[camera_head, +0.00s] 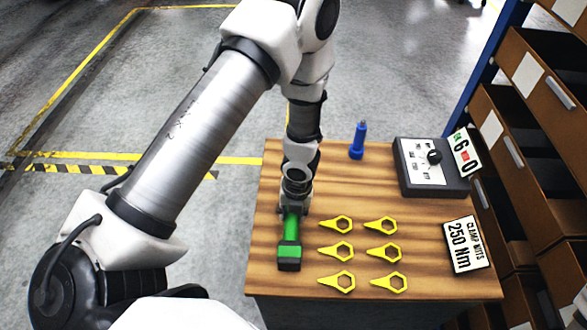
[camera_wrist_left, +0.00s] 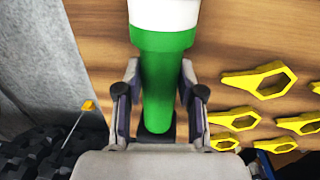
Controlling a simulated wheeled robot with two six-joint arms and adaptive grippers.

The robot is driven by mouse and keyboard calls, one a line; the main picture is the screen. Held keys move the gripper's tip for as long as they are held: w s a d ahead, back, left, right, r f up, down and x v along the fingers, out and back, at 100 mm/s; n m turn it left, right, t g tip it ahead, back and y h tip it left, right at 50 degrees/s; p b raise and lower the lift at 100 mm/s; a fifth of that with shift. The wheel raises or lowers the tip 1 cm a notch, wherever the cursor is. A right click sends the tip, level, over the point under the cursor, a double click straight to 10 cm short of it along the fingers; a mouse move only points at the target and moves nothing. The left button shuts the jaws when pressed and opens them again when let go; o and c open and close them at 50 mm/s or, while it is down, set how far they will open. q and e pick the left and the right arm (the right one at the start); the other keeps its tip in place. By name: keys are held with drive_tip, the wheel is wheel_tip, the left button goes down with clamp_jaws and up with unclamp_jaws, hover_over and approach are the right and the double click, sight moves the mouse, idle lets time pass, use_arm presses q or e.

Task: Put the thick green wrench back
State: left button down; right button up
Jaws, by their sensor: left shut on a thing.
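The thick green wrench (camera_head: 290,236) is at the left side of the wooden table, with a dark block-like end toward the front edge. In the left wrist view, the green wrench (camera_wrist_left: 166,65) runs between the fingers and has a white section at the top. My left gripper (camera_head: 293,207) is shut on it from above; the left gripper (camera_wrist_left: 163,98) has one finger on each side of it in the wrist view. I cannot tell whether the wrench touches the table. My right gripper is not in view.
Several yellow ring-shaped pieces (camera_head: 341,251) lie right of the wrench. A blue tool (camera_head: 358,141) stands upright at the back of the table (camera_head: 420,285).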

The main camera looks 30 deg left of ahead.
use_arm(q)
drive_tip(key=shift+a+f, duration=0.15)
drive_tip(key=shift+a, duration=0.1)
drive_tip(key=c, duration=0.7)
unclamp_jaws()
drive_tip(key=shift+d, duration=0.1)
